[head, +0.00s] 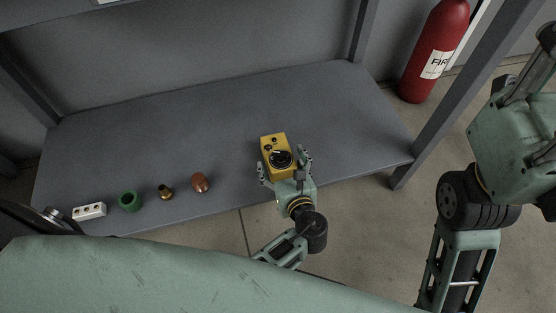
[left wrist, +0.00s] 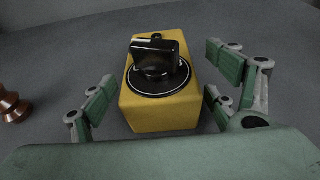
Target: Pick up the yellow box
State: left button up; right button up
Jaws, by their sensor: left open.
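The yellow box (head: 273,143) stands on the grey shelf near its front edge, right of the middle, with a black round dial and knob on it. In the left wrist view the yellow box (left wrist: 160,115) fills the centre, between the finger pads. My left gripper (head: 284,165) is open, with one finger on each side of the box's near part. In the left wrist view the left gripper (left wrist: 160,98) shows a gap between each finger and the box. My right gripper cannot be made out; a green arm shows at the right of the head view.
A red fire extinguisher (head: 432,55) stands beyond a shelf post (head: 465,100).

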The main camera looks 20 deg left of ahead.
pick_arm(q)
jog(key=shift+w+a+f, duration=0.15)
jog(key=shift+w+a, duration=0.15)
jog(key=shift+w, duration=0.15)
jog(key=c, duration=1.6)
jog(key=shift+c, duration=0.4)
jog(key=shift+r, duration=0.2)
